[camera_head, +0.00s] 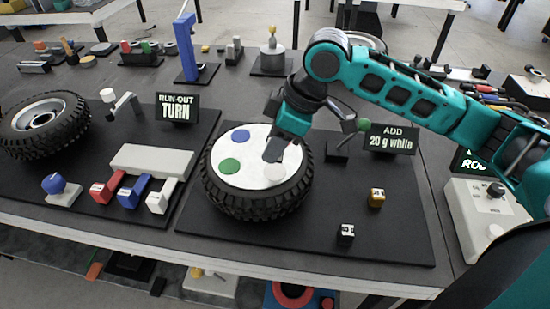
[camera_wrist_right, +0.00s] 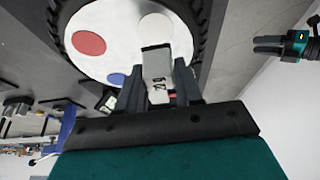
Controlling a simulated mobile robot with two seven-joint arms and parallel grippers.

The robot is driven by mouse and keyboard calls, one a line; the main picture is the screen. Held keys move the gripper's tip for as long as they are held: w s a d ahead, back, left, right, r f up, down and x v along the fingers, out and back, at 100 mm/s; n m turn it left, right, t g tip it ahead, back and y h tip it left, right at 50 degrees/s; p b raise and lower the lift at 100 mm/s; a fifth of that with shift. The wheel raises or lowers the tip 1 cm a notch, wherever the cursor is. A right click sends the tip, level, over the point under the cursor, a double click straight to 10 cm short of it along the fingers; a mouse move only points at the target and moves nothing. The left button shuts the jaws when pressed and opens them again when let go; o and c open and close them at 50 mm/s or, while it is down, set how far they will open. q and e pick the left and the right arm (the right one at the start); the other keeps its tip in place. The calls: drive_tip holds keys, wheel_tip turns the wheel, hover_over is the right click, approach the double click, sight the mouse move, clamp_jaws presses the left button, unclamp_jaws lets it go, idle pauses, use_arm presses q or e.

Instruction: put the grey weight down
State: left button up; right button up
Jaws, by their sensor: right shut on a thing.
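My right gripper (camera_head: 279,148) is shut on the grey weight, low over the white disc (camera_head: 255,178) of the right-hand wheel. In the right wrist view the grey weight (camera_wrist_right: 157,62) is a small block with dark marks on its light face, between the fingers of the right gripper (camera_wrist_right: 158,82). Its end is close to a pale round spot (camera_wrist_right: 155,27) on the disc; I cannot tell whether it touches. The disc also has a blue spot (camera_head: 240,136) and a green spot (camera_head: 229,166). My left gripper (camera_wrist_right: 268,45) appears open and empty, away from the table.
A sign (camera_head: 390,138) reads "ADD 20 g white". Red, blue and white blocks lie at left beside another tyre (camera_head: 70,125). The mat's right part is mostly free.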

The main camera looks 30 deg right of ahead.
wheel_tip(320, 180, down, 4)
drive_tip(key=shift+r+b, duration=0.1)
drive_tip(key=shift+b, duration=0.25)
drive_tip(key=shift+f, duration=0.3)
drive_tip(key=o, duration=1)
drive_tip(key=shift+r, duration=0.3)
drive_tip(key=p+v, duration=0.2)
drive_tip(key=v, duration=0.9)
drive_tip(key=shift+d+r, duration=0.15)
drive_tip(key=shift+r, duration=0.25)
